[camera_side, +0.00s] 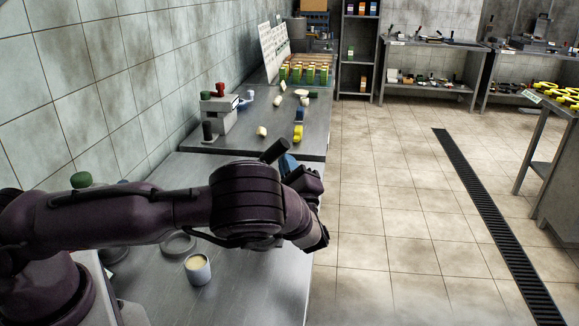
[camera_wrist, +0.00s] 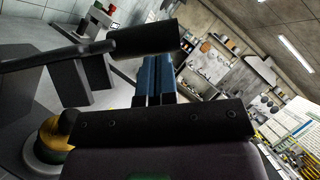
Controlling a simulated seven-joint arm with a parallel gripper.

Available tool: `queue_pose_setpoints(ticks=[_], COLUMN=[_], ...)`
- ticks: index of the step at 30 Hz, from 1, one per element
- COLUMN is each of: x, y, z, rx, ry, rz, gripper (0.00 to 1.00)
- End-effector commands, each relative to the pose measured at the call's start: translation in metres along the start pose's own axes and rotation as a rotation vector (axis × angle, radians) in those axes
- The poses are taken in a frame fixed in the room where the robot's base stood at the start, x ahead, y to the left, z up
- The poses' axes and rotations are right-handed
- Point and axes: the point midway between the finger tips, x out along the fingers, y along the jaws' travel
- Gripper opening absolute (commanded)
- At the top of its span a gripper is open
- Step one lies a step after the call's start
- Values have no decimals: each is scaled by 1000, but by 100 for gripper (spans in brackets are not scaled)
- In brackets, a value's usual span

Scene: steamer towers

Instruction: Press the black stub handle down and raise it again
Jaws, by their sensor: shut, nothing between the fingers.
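The black stub handle (camera_wrist: 145,40) is a thick cylinder on a thin dark rod that runs left to a dark block in the wrist view. In the side view the handle (camera_side: 273,151) sticks up just behind my wrist. My gripper (camera_wrist: 154,62) has blue fingers, closed together with nothing between them. Their tips are right at the handle's near side; I cannot tell whether they touch it. In the side view my gripper (camera_side: 288,163) shows only as a bit of blue beside the handle. My arm hides the lever's rod and base there.
A cup with cream-coloured contents (camera_side: 197,268) and a grey ring (camera_side: 178,243) stand on the near table. A green knob (camera_side: 82,180) shows behind my arm. The table behind holds a grey box with knobs (camera_side: 218,112) and loose pieces.

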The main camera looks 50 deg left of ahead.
Motion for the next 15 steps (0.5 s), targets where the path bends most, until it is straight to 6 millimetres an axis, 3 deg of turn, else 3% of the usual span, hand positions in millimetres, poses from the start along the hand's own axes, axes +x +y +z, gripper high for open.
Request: queue_pose_setpoints(ticks=[8, 15], x=[7, 24], y=[-3, -4], z=[10, 36], rx=[-57, -196], ry=[-1, -4], rz=[39, 135], gripper=[0, 0])
